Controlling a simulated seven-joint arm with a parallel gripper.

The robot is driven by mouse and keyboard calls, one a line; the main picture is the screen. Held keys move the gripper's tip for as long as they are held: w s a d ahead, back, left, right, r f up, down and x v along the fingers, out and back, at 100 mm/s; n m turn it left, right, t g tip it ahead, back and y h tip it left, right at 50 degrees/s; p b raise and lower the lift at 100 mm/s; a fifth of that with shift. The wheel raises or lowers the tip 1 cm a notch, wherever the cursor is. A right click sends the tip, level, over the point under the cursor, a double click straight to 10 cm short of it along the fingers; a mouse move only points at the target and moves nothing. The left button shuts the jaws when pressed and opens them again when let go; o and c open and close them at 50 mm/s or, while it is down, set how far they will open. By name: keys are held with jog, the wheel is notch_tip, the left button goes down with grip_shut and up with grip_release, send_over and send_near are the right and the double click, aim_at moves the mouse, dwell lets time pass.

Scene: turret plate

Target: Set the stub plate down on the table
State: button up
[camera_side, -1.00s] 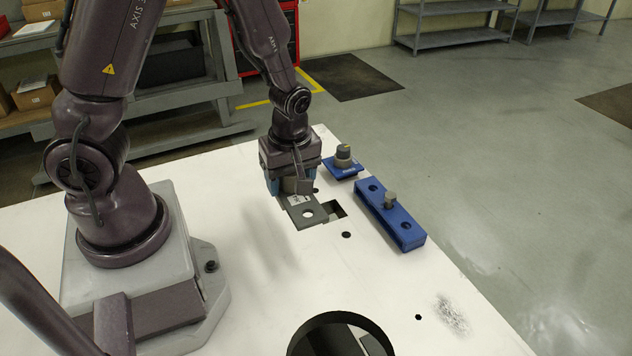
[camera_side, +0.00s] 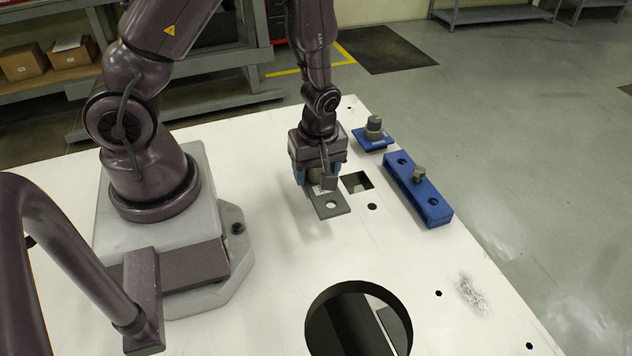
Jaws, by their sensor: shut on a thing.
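The stub plate (camera_side: 328,207) is a flat grey plate with a round hole near its front end. My gripper (camera_side: 320,182) is shut on its rear part, pointing down. The plate is level and low over the white table (camera_side: 270,270), just left of the square cutout. I cannot tell whether it touches the table. The gripper hides the plate's rear end and most of the fingertips.
A square cutout (camera_side: 356,182) lies right of the plate. A blue block with a knob (camera_side: 372,136) and a long blue holder (camera_side: 418,190) stand along the right edge. A large round opening (camera_side: 318,330) is at the front. White surface left of the plate is clear.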

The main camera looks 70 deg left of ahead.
aim_at(316, 182)
jog(key=shift+f, duration=1.75)
jog(key=shift+f, duration=0.1)
jog(key=o, duration=1.3)
jog(key=shift+c, duration=0.2)
